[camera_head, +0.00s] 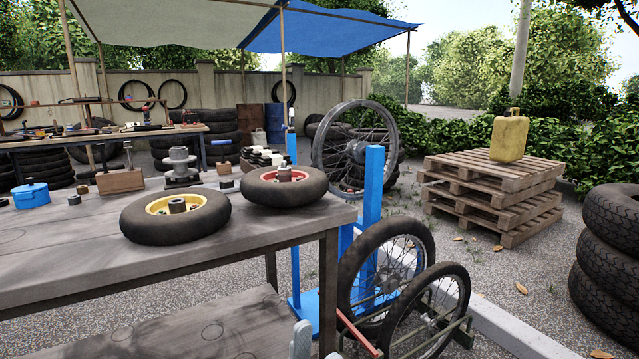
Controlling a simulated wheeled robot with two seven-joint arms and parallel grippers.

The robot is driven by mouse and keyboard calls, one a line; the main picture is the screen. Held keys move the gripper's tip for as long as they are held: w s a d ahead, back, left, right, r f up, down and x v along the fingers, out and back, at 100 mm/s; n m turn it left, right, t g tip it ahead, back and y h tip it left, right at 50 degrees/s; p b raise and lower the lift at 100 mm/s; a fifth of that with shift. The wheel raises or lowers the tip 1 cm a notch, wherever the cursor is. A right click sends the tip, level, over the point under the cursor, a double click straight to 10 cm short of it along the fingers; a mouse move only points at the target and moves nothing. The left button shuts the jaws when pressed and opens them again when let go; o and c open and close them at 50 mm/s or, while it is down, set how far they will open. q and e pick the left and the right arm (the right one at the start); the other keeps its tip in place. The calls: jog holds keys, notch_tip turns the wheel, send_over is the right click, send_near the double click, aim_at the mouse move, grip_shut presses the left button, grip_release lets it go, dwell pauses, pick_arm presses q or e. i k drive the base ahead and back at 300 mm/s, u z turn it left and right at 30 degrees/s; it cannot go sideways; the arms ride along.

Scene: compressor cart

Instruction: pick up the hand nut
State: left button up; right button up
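I cannot single out the hand nut with certainty. A grey metal stack of flanged rings (180,166) stands on the workbench (70,250), behind the wheels. Small dark round pieces (226,184) lie near it. A tyred wheel with a yellow rim (160,206) lies flat at the bench front, with a dark collar on its hub. A wheel with a red rim (285,176) lies behind it to the right. Two grey fingertips of mine (315,347) show at the bottom edge, apart and below the bench top. I cannot tell which arm they belong to.
A blue pot (31,194) and a wooden block (120,181) stand on the bench's left. A blue stand (373,190) and two spoked wheels (430,310) are right of the bench. Pallets (490,215) carry a yellow can (509,136). Bare bench shows at front left.

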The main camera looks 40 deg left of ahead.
aim_at(226, 184)
jog(key=z, duration=0.25)
jog(key=k, duration=0.75)
jog(key=u, duration=1.15)
jog(key=i, duration=0.45)
jog(key=u, duration=0.05)
